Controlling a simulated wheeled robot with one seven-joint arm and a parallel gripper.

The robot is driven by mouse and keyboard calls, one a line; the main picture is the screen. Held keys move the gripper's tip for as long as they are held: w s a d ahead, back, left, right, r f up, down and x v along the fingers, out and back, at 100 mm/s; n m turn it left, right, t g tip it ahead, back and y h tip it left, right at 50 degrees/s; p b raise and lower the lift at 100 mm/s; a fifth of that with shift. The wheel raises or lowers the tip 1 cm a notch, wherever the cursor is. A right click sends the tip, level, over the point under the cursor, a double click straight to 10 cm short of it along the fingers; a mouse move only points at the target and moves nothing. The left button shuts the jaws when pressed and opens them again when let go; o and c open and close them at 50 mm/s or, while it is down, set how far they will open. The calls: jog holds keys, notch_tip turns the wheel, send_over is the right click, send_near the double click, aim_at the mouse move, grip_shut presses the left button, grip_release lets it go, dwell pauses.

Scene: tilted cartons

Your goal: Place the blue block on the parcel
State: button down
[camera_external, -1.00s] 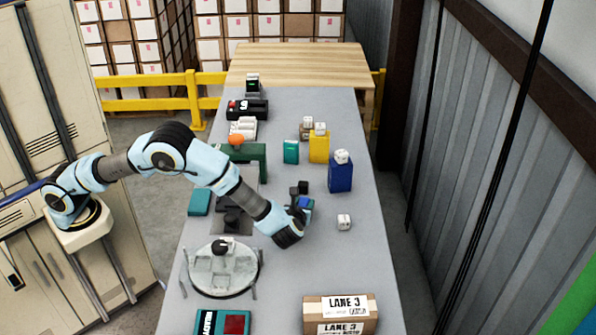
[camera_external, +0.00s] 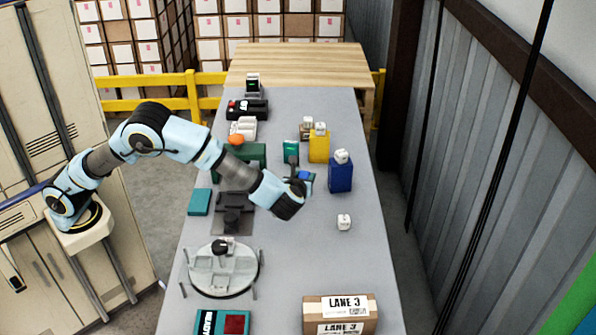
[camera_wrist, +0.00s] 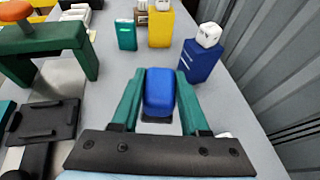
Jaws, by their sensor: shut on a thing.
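My gripper (camera_external: 303,180) is shut on the blue block (camera_wrist: 158,92), which sits between the two green fingers in the wrist view (camera_wrist: 158,105). In the external view the blue block (camera_external: 304,175) is partly hidden by my gripper. It appears held above the grey table, left of a tall blue box. The parcel is probably the brown carton with LANE 3 labels (camera_external: 315,303) at the near right of the table. It is not in the wrist view, and nothing is seen on its top.
A blue box (camera_external: 340,177) and a yellow box (camera_external: 319,149) carry white dice. A teal box (camera_external: 291,150) and a green arch (camera_external: 255,155) stand nearby. A white die (camera_external: 344,222) lies on the table (camera_external: 310,260). A round grey fixture (camera_external: 225,280) is at near left.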

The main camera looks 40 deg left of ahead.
notch_tip(320, 180, up, 20)
jog(key=w+d+f+m+t+h+p, duration=0.15)
jog(key=d+m+h+p, duration=0.4)
jog(key=d, duration=0.55)
jog(key=r+m+g+h+p, duration=0.1)
jog(key=m+g+h+p, duration=0.6)
jog(key=m+g+h, duration=0.95)
send_over(340, 307)
jog(key=m+t+y, duration=0.1)
jog(key=m+t, duration=0.1)
jog(key=t, duration=0.1)
notch_tip(340, 307, down, 16)
jog(key=shift+f+p, duration=0.2)
jog(key=shift+p, duration=0.35)
notch_tip(340, 307, down, 4)
jog(key=shift+f+p, duration=0.1)
jog(key=shift+p, duration=0.6)
jog(key=shift+f, duration=0.25)
jog(key=shift+f+b, duration=0.2)
jog(key=shift+b, duration=0.15)
